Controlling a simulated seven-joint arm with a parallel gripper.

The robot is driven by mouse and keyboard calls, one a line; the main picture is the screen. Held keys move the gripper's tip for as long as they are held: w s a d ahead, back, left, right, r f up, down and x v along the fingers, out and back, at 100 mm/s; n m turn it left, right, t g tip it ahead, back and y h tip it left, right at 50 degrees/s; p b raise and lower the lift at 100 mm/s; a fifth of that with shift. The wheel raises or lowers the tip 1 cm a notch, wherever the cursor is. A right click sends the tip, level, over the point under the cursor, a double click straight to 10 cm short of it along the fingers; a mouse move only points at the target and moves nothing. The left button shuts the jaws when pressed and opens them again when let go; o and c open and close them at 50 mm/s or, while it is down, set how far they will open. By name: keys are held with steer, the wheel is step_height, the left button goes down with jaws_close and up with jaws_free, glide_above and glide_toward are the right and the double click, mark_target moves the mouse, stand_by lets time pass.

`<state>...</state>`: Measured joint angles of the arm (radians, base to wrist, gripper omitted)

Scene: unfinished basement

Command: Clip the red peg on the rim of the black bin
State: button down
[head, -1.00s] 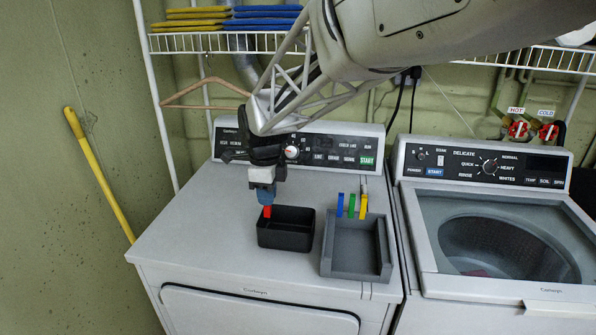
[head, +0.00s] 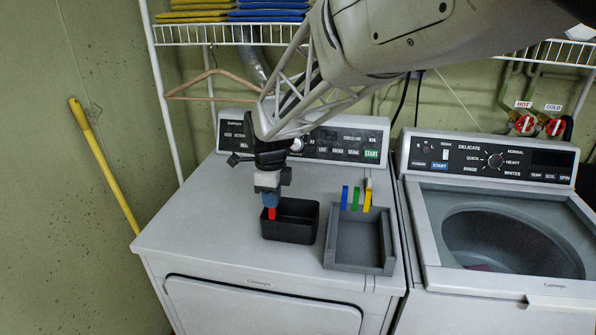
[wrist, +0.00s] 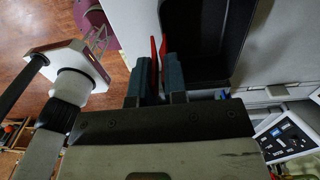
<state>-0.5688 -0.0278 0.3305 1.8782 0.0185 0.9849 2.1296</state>
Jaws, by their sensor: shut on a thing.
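The red peg (head: 272,213) is held upright, tip down, in my gripper (head: 271,200) at the left part of the black bin (head: 290,234). The bin stands on the left machine's top. In the wrist view, the blue-grey fingers (wrist: 158,82) of my gripper are shut on the red peg (wrist: 154,62), whose two red prongs show apart. The black bin (wrist: 205,45) lies just to the right of the prongs there. I cannot tell whether the peg touches or straddles the bin's rim; its lower end is hard to make out.
A grey tray (head: 358,266) stands to the bin's right, with a blue peg (head: 344,197), a green peg (head: 355,199) and a yellow peg (head: 367,199) along its back edge. The machine's top (head: 190,225) is clear to the left.

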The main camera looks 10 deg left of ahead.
steer(key=shift+f, duration=1.55)
steer(key=shift+f, duration=0.2)
steer(key=c, duration=1.1)
jaws_free()
steer(key=shift+r, duration=0.15)
step_height(320, 180, up, 8)
steer(key=shift+f, duration=0.2)
steer(key=shift+w, duration=0.1)
